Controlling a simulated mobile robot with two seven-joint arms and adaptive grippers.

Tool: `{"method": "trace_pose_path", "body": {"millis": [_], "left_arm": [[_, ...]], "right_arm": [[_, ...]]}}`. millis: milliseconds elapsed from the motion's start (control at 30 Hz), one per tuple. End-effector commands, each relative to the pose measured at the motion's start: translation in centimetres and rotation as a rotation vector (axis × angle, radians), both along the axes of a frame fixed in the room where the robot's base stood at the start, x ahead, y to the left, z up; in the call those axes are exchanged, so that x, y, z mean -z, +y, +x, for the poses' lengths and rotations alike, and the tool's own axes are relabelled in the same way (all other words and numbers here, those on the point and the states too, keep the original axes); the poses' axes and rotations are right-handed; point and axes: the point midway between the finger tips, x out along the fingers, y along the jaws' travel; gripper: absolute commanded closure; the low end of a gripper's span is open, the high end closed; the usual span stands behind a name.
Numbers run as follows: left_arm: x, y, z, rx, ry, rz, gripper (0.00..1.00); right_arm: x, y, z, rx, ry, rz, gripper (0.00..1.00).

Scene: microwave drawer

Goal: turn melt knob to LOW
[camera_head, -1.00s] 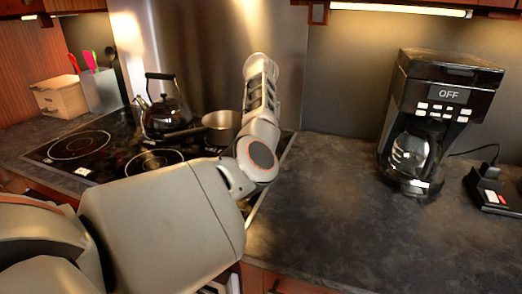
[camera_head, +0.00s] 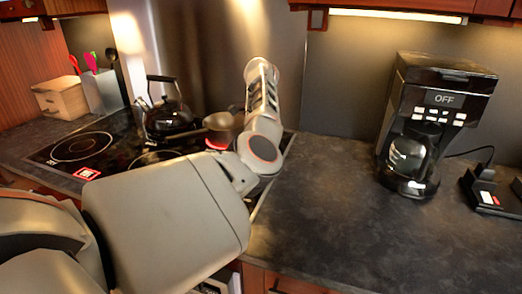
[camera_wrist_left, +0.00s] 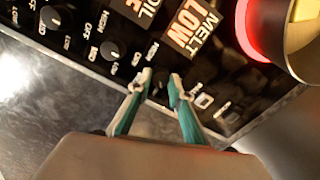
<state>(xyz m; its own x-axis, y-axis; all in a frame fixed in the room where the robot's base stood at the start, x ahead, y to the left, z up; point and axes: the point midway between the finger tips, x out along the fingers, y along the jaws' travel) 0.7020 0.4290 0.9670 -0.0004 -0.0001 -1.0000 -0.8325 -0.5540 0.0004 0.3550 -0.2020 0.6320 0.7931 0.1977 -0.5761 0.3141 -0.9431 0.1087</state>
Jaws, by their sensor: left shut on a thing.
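In the left wrist view, my left gripper (camera_wrist_left: 161,86) has its two teal-backed fingers shut on a small dark knob at the edge of the black stove panel. The fingers hide most of the knob, so its pointer cannot be read. A lit display (camera_wrist_left: 190,27) above and right of the fingers reads MELT LOW. A burner ring (camera_wrist_left: 247,35) glows red beside a metal pot (camera_wrist_left: 301,40). In the head view my left arm reaches over the stove (camera_head: 75,148), and its gripper is hidden. My right gripper is not in view.
Other black knobs (camera_wrist_left: 110,50) sit left of the fingers, with a partly cut-off BOIL display above. A kettle (camera_head: 170,115) stands on the stove. A coffee maker (camera_head: 435,120) reading OFF stands on the right counter (camera_head: 330,215), which has free room.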

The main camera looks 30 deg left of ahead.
Motion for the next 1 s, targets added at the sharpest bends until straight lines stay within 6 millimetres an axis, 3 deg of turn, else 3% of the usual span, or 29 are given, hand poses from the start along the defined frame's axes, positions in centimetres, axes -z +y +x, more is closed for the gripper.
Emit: {"method": "trace_pose_path", "body": {"millis": [400, 1000], "left_arm": [[-0.2, -0.1, 0.0, 0.223, -0.001, 0.0, 1.0], [-0.1, -0.1, 0.0, 0.265, -0.003, -0.001, 1.0]], "right_arm": [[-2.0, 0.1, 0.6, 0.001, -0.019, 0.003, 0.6], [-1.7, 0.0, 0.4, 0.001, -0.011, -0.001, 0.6]]}}
